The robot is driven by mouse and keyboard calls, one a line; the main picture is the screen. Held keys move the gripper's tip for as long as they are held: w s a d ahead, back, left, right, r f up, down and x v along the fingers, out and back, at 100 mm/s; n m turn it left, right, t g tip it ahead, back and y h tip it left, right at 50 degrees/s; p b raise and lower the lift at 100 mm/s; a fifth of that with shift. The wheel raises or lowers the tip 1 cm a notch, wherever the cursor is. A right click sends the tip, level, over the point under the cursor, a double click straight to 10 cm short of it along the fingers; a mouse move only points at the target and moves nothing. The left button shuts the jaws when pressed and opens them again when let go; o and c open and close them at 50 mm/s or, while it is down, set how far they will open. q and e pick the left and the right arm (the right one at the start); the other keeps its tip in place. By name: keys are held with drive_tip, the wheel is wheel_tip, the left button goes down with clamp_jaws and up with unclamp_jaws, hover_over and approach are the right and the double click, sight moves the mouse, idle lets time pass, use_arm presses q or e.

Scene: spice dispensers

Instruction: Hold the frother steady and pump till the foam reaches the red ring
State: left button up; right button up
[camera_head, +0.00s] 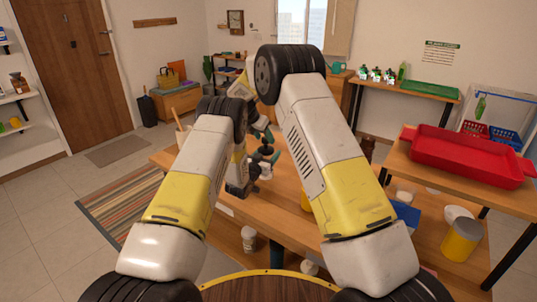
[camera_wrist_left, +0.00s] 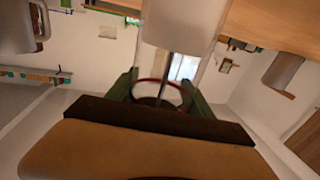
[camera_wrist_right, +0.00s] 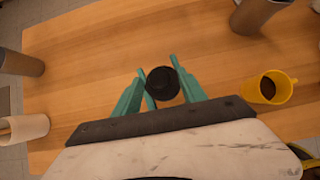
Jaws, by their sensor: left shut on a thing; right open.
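In the left wrist view, the fingers of my left gripper (camera_wrist_left: 160,90) are on either side of a clear vessel, the frother, with a red ring (camera_wrist_left: 158,82). A thin dark rod (camera_wrist_left: 165,68) runs inside it. A pale blurred block fills the top of that view; I cannot tell the foam level. In the right wrist view, my right gripper (camera_wrist_right: 158,66) is open, its teal fingers on either side of a round black knob (camera_wrist_right: 162,83), seen from above. I cannot tell whether they touch it. In the head view my arms hide most of the frother.
A yellow mug (camera_wrist_right: 270,88) with dark contents stands on the wooden table (camera_wrist_right: 100,55). Grey cylinders (camera_wrist_right: 258,12) stand near its far edge, and a pale cup with sticks (camera_wrist_right: 25,128) at the left. A red tray (camera_head: 465,157) lies on the right-hand table.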

drive_tip(key=shift+x, duration=1.25)
clamp_jaws()
